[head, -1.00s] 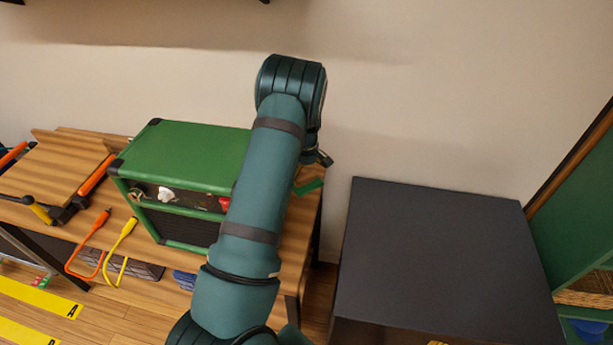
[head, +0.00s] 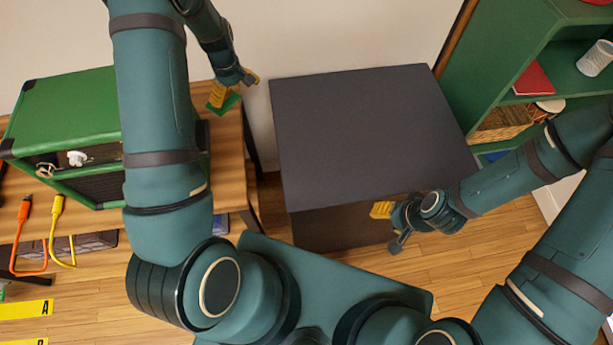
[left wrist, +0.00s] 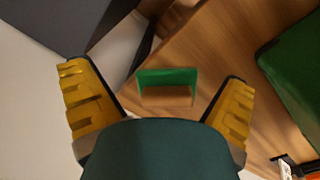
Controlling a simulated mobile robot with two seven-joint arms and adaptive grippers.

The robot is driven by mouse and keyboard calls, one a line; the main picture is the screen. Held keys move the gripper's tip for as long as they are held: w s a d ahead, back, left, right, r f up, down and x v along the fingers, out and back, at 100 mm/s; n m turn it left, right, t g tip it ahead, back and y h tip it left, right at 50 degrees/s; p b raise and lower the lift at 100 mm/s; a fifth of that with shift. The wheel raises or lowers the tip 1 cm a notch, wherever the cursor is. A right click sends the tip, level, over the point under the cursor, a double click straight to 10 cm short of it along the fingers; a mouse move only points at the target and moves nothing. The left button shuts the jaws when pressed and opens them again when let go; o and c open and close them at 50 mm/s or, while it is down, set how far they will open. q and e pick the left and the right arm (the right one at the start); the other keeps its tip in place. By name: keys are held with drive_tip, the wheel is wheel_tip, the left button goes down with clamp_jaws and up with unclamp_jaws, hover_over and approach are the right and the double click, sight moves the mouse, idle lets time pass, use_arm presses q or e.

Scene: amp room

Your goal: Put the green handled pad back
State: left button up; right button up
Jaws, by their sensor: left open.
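The green handled pad (head: 229,104) is on the wooden bench's right end, beside the green amp. In the left wrist view, its green handle (left wrist: 168,75) shows between the two yellow-padded fingers, apart from both. My left gripper (head: 234,90) is above the pad, open and empty; in the head view it partly hides the pad. My right gripper (head: 389,228) is at the front of the dark cabinet, away from the pad; its fingers look spread and nothing shows between them.
The green amp (head: 65,105) stands on the wooden bench (head: 232,150), left of the pad. The dark cabinet (head: 365,130) has a bare top. A green shelf (head: 500,60) with a basket (head: 498,125) stands at right.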

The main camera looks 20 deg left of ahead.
use_arm(q)
drive_tip(key=s+d+f+m, duration=0.2)
drive_tip(key=s+d, duration=0.1)
drive_tip(key=d, duration=0.3)
drive_tip(key=s+d+f+m+h, duration=0.1)
drive_tip(key=s+d+f+m, duration=0.1)
drive_tip(key=d, duration=0.4)
drive_tip(key=s+d+f+m, duration=0.2)
drive_tip(key=s+d+f, duration=0.2)
drive_tip(key=d, duration=0.2)
drive_tip(key=shift+s+d+f+h, duration=0.15)
drive_tip(key=shift+s+d+h, duration=0.05)
drive_tip(key=shift+s+h, duration=0.1)
drive_tip(key=s+d+m, duration=0.1)
drive_tip(key=s+d, duration=0.2)
drive_tip(key=s+d+m+h, duration=0.1)
drive_tip(key=s+d+m, duration=0.1)
drive_tip(key=s+d, duration=0.1)
drive_tip(key=s+d+r+m+t, duration=0.1)
drive_tip(key=s+d, duration=0.2)
drive_tip(key=d, duration=0.2)
drive_tip(key=shift+s+m+h, duration=0.2)
drive_tip(key=shift+m+h, duration=0.1)
drive_tip(key=shift+h, duration=0.1)
